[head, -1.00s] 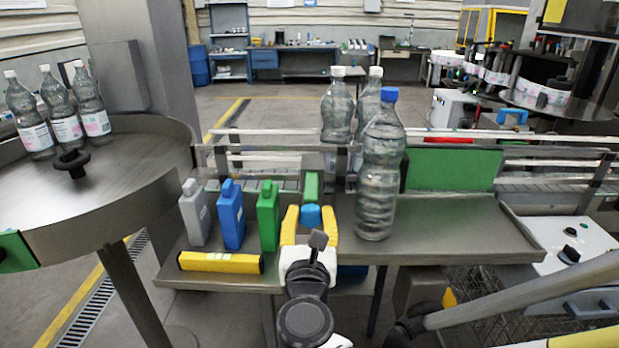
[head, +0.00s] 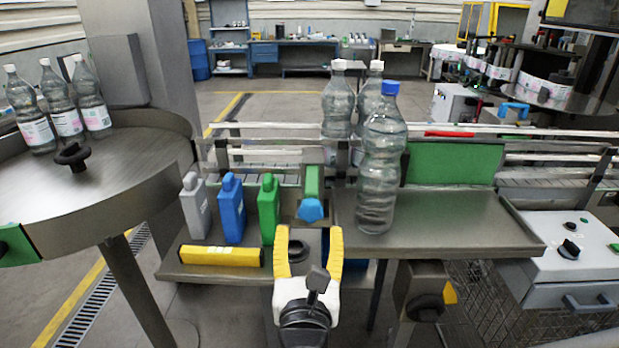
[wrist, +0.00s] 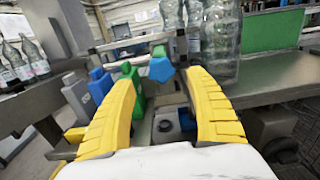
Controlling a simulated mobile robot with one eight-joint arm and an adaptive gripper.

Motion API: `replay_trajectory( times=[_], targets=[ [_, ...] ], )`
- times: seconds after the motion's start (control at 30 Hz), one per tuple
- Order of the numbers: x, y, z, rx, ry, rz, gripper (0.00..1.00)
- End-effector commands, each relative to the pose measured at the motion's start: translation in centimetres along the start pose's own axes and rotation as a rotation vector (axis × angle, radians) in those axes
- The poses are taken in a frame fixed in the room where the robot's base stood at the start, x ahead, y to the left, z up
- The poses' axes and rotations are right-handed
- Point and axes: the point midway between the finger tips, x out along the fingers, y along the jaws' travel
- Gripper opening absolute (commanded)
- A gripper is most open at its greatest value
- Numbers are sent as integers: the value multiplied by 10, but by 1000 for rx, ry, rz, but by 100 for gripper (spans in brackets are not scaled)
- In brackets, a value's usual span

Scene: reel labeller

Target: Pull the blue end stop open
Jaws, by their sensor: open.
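The blue end stop knob (head: 311,210) sits at the near end of a green block (head: 312,180) at the conveyor's front edge. The knob also shows in the wrist view (wrist: 161,69), ahead of and between the fingertips. My gripper (head: 309,232) has its two yellow fingers spread, with nothing between them at the tips. It is just on the near side of the knob and appears apart from it. In the wrist view my gripper (wrist: 160,78) is wide open. Whether the stop has shifted cannot be told.
A blue-capped bottle (head: 378,170) stands close to the right of the stop. Green (head: 268,210), blue (head: 231,210) and grey (head: 194,207) flasks stand to the left, behind a yellow bar (head: 220,256).

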Motion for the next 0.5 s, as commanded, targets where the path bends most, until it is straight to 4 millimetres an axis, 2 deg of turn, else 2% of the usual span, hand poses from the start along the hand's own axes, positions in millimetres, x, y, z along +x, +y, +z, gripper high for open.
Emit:
replay_trajectory(
  times=[0.03, 0.2, 0.5],
  targets=[
    [-11, 1, 0, 0, 0, 6, 64],
    [-32, 1, 0, 0, 0, 2, 64],
    [-40, 0, 0, 0, 0, -1, 64]
  ],
)
